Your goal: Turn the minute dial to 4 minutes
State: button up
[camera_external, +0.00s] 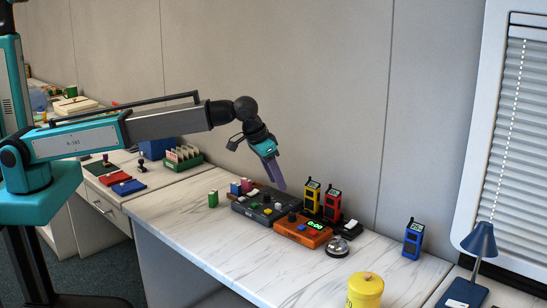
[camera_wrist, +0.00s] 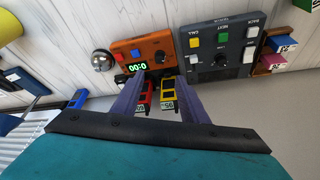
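The orange timer box (camera_external: 303,231) lies on the white marble counter, with a green display (camera_external: 315,224) that reads 0:00. In the wrist view the box (camera_wrist: 150,45) appears upside down, with a dark round dial (camera_wrist: 160,57) beside the display (camera_wrist: 137,67). Any marks on the dial are too small to read. My gripper (camera_external: 281,187) is above the back of the boxes, pointing down and apart from them. In the wrist view my gripper (camera_wrist: 158,77) shows its two purple fingers spread, with nothing held between them.
A dark grey control box (camera_external: 262,206) with buttons and a knob adjoins on the left. Yellow (camera_external: 312,196) and red (camera_external: 332,203) radios stand close behind the timer. A silver bell (camera_external: 337,247) sits to its right.

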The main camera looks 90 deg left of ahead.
aim_at(292, 213)
jog(key=shift+p+x, duration=1.55)
jog(key=shift+x, duration=5.35)
jog(key=shift+w+d, duration=0.1)
jog(key=shift+c, duration=0.2)
grip_shut()
